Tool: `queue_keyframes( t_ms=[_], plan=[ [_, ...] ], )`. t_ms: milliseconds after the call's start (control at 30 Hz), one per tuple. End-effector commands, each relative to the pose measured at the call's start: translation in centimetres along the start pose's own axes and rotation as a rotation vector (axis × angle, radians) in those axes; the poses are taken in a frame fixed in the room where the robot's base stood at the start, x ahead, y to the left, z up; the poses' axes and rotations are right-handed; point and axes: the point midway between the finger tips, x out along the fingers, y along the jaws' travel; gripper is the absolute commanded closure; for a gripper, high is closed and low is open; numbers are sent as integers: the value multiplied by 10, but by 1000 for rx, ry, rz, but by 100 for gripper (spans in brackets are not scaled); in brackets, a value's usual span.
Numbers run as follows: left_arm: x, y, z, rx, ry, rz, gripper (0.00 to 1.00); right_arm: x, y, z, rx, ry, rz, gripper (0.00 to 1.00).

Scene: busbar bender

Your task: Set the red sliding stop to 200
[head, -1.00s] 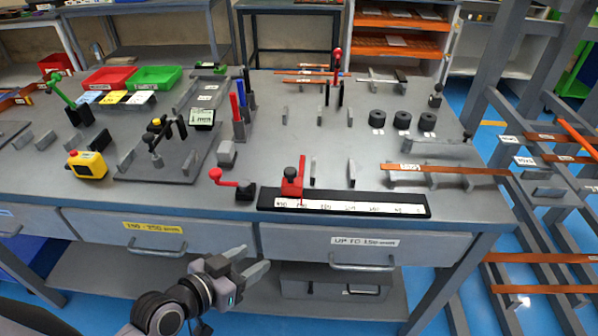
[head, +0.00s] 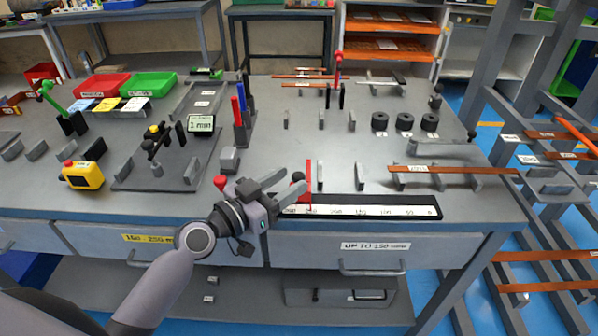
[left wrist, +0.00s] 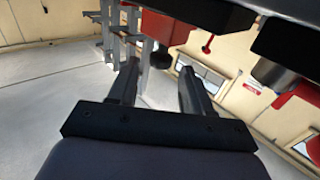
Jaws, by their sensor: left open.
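The red sliding stop (head: 308,177) stands upright near the left end of the white scale strip (head: 370,211), on a black rail (head: 432,200) at the bench's front edge. The scale numbers are too small to read surely. My left gripper (head: 292,184) is open at the stop's left side and partly hides its base and knob. In the left wrist view, a red block (left wrist: 166,28) with a black knob (left wrist: 161,58), seemingly the stop, shows beyond and between the open fingers (left wrist: 160,82). I cannot tell whether they touch. My right gripper is not in view.
A red-knobbed lever (head: 221,182) stands just left of my gripper. A grey block (head: 229,158) and upright plates (head: 321,175) stand behind. A copper bar (head: 440,169) lies at right. Drawer fronts (head: 330,251) are below.

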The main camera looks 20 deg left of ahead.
Motion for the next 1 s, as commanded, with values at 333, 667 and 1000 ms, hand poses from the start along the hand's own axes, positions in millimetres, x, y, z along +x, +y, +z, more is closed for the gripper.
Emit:
queue_keyframes(
  t_ms=[333, 667, 1000],
  plan=[
    [36, 0, 0, -2, 0, 0, 51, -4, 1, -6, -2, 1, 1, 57],
    [38, 0, 1, 0, -2, 1, 51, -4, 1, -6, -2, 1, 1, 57],
    [40, 2, -1, -1, 1, 1, 100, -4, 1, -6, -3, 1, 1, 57]
  ],
)
